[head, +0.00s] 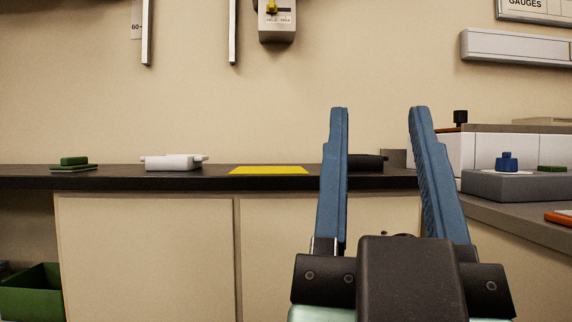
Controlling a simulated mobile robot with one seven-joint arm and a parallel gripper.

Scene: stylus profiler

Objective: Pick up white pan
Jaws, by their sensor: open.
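The white pan (174,162) is a low white piece with small side tabs. It rests on the dark countertop (120,180) left of centre in the head view. My gripper (380,112) is in the foreground, right of centre, with its two blue fingers spread apart and pointing up in the picture. It is open and empty, to the right of the white pan and apart from it. Nothing covers the pan.
A yellow mat (269,170) lies right of the pan, and a green block (74,163) lies left. A black cylinder (366,162) shows partly behind my fingers. A grey box (515,186) with a blue knob (507,162) stands at right. A green bin (32,292) is low at left.

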